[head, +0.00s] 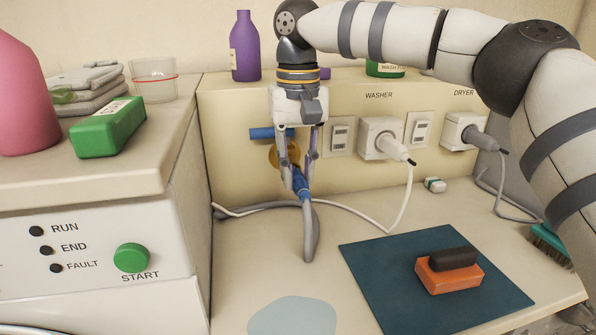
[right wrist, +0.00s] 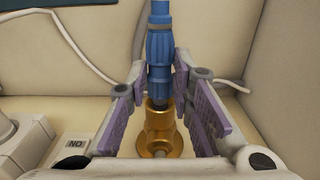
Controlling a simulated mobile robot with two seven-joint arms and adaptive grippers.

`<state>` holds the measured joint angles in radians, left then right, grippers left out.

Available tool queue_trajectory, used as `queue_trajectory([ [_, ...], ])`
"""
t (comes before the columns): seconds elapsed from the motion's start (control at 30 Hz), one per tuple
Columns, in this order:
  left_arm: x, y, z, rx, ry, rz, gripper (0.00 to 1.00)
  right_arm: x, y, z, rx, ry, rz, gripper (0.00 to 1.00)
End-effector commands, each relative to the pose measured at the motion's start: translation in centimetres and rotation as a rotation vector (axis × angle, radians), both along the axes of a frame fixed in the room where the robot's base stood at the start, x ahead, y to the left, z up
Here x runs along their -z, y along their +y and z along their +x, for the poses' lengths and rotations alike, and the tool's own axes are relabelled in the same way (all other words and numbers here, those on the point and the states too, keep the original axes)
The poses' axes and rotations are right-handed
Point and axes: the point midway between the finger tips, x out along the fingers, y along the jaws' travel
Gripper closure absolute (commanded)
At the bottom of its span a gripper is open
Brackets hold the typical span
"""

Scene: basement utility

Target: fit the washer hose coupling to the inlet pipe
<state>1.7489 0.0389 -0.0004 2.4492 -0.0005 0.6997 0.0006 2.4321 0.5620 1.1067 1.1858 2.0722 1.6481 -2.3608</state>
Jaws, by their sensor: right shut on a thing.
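The blue washer hose coupling (head: 301,184) is at the end of a grey hose (head: 310,235) that hangs down to the counter. My right gripper (head: 297,180) is shut on the coupling, with a finger on either side. In the right wrist view, the coupling (right wrist: 159,68) lies between the finger pads of the gripper (right wrist: 160,72). The brass inlet pipe (right wrist: 158,135) shows its open mouth close to the coupling's end and roughly in line; I cannot tell whether they touch. In the head view, the pipe (head: 274,155) is partly hidden by the gripper. My left gripper is out of view.
A blue handle (head: 265,133) sits at the pipe. White plugs (head: 379,138) and cords are to the right. A dark mat (head: 380,290) bears an orange block with a black top (head: 449,272). A pale blue patch (head: 293,316) lies at the front. The machine (head: 170,185) borders the left.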

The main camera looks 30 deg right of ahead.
Motion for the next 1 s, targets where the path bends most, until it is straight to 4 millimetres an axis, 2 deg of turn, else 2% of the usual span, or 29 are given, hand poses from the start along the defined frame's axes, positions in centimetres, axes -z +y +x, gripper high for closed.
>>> queue_trajectory([
  [0.27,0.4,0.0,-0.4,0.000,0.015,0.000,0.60,0.1,-0.2,0.9,0.000,0.001,0.000,1.00],
  [0.3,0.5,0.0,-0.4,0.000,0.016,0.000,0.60,0.1,-0.2,0.9,0.000,0.001,0.000,0.77],
  [0.4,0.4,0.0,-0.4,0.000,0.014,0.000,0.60,0.0,-0.2,0.9,-0.001,-0.001,0.001,0.55],
  [0.67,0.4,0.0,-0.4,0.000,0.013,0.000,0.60,0.0,-0.2,0.8,0.000,-0.001,0.000,0.55],
  [0.77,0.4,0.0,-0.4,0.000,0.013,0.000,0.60,-0.7,-0.2,0.9,0.000,-0.002,0.000,0.55],
  [0.87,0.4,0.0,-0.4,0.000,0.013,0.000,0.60,-2.7,-0.1,0.9,0.001,-0.005,0.001,0.55],
  [1.0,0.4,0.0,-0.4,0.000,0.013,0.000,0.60,-7.0,-0.1,0.9,0.003,-0.006,0.000,0.55],
])
